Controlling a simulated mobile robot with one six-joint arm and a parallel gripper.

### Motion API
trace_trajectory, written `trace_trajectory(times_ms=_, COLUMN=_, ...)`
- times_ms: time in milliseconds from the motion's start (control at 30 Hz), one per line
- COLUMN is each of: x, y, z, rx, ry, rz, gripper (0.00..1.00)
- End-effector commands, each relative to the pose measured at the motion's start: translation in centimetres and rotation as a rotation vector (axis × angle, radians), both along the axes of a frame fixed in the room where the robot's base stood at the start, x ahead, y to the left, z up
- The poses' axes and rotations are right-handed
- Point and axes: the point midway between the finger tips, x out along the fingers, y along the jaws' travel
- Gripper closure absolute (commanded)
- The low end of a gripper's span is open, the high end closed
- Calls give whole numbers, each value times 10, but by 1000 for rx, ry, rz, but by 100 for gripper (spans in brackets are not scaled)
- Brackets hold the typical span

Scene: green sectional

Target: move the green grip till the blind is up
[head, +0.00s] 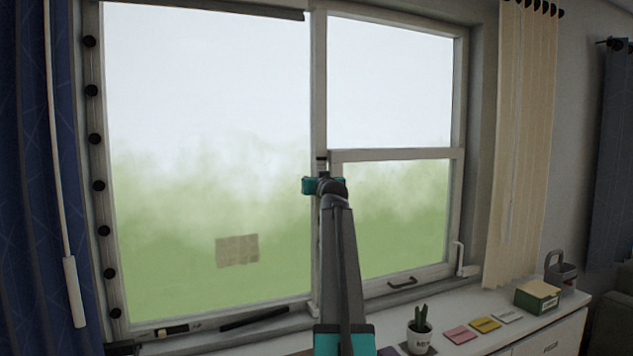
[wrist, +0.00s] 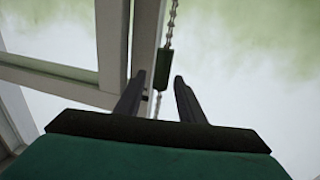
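The green grip (wrist: 163,68) hangs on a beaded chain in the wrist view, beside the pale window post. My gripper (wrist: 158,80) is open, with the grip seen between its fingertips; I cannot tell whether it is between them or just beyond, and no finger visibly touches it. In the head view my gripper (head: 322,172) is raised in front of the post between the two panes, and the grip cannot be made out clearly. A dark bar (head: 215,8) runs along the top of the left pane, perhaps the blind's lower edge; the pane below is uncovered.
A white wand (head: 75,292) and blue curtain (head: 30,200) hang at left, with a cream vertical blind (head: 522,150) at right. A cactus pot (head: 419,335), sticky notes and a green box (head: 537,297) stand on the white counter below. The window has a handle (head: 402,283).

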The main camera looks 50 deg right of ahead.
Motion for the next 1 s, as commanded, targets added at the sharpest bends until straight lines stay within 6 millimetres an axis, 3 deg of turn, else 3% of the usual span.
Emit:
trace_trajectory(times_ms=367, x=-21, y=15, z=-3, rx=0, ry=1, rz=-1, gripper=64)
trace_trajectory(times_ms=1000, x=-86, y=64, z=-2, rx=-1, ry=-2, rz=-3, gripper=64)
